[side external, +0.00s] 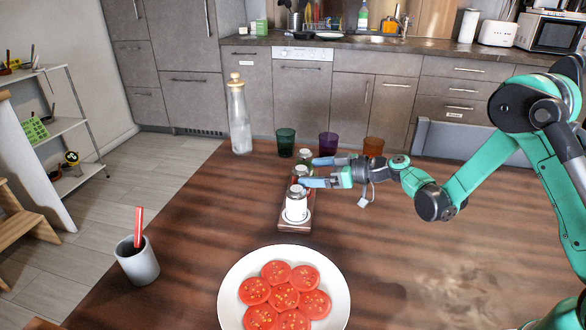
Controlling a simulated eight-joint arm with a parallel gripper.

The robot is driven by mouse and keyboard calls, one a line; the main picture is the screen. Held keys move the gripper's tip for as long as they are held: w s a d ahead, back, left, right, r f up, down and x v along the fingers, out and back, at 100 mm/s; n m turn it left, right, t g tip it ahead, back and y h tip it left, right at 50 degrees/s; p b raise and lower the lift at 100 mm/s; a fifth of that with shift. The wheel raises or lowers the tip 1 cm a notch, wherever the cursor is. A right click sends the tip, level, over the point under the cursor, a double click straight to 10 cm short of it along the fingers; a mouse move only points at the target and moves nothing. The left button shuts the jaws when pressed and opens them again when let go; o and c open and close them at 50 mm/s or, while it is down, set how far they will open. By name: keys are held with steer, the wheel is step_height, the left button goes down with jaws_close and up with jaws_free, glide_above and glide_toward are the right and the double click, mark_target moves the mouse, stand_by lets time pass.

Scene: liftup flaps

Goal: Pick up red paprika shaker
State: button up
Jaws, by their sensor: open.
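A small wooden tray (294,225) on the table holds a row of shakers with pale caps. The middle shaker (299,172) shows a pale cap and a little reddish colour below it; it looks like the red paprika shaker, but most of its body is hidden by my gripper and the front shaker. My gripper (315,172) is open, coming from the right, with its two blue fingertips spread beside the middle shaker. I cannot tell whether the fingers touch it. The white front shaker (296,205) stands nearest the camera. A greenish shaker (305,157) stands at the back.
A plate of tomato slices (229,292) lies in front of the tray. A grey cup (137,263) with a red stick stands left. A glass bottle (239,120) and green (285,142), purple (327,145) and orange (374,147) glasses stand behind. The table's right side is clear.

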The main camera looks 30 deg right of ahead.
mark_target(309, 172)
steer(key=shift+x, duration=1.9)
jaws_close()
